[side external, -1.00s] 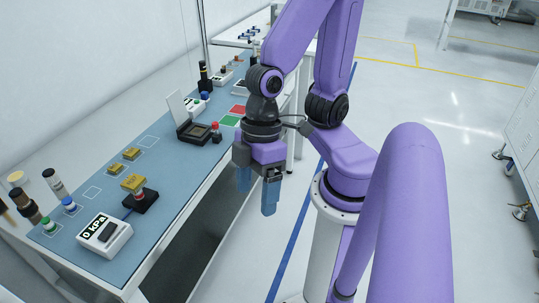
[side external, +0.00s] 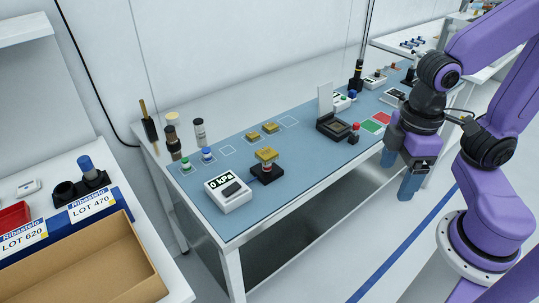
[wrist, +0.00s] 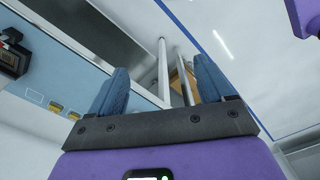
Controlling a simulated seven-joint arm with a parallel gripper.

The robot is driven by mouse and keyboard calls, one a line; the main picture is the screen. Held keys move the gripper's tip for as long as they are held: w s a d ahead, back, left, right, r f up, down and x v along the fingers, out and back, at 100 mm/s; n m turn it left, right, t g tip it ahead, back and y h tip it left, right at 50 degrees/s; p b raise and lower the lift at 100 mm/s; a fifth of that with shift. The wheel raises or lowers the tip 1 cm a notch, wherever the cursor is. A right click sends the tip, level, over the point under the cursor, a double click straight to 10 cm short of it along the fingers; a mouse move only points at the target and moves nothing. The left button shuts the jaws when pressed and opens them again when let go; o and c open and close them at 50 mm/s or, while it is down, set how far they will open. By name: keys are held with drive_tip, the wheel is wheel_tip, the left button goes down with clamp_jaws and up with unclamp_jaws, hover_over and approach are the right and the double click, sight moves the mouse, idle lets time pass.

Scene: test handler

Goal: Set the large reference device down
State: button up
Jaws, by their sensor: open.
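A gold block (side external: 266,155) sits on a black stand (side external: 266,173) on the blue bench mat. Two more gold blocks, one (side external: 253,135) and another (side external: 270,128), lie flat behind it between outlined squares. The block on the stand looks the largest, but I cannot tell for sure which one is the large reference device. My gripper (side external: 398,172) is open and empty, pointing down off the front edge of the bench at the right, well away from the blocks. The wrist view shows its spread fingers (wrist: 162,85) with nothing held, and two gold blocks (wrist: 64,111) at the left.
A black socket with a raised lid (side external: 333,126) stands mid-bench, with red and green patches (side external: 376,122) to its right. A white kPa gauge (side external: 228,192) is at the front left. Empty outlined squares (side external: 290,122) lie on the mat. A cardboard box (side external: 85,262) stands at the left.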

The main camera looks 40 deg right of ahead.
drive_tip(key=w+a+r+m, duration=0.1)
drive_tip(key=w+a+m, duration=0.2)
drive_tip(key=w+m, duration=0.15)
drive_tip(key=w+a+r+m, duration=0.2)
drive_tip(key=w+a+m, duration=0.15)
drive_tip(key=w, duration=0.25)
drive_tip(key=m+h, duration=0.2)
drive_tip(key=m, duration=1.9)
hover_over(266, 152)
drive_tip(key=a, duration=0.1)
wheel_tip(266, 152, down, 10)
drive_tip(key=shift+s+a+r, duration=0.1)
drive_tip(key=shift+s+a, duration=0.05)
drive_tip(key=shift+d+f, duration=0.2)
drive_tip(key=shift+f, duration=0.65)
drive_tip(key=shift+d+f, duration=0.15)
drive_tip(key=shift+f, duration=0.75)
drive_tip(key=shift+d+f, duration=0.2)
drive_tip(key=shift+f, duration=0.65)
drive_tip(key=c, duration=1.3)
drive_tip(key=shift+o, duration=0.2)
drive_tip(key=shift+r, duration=0.15)
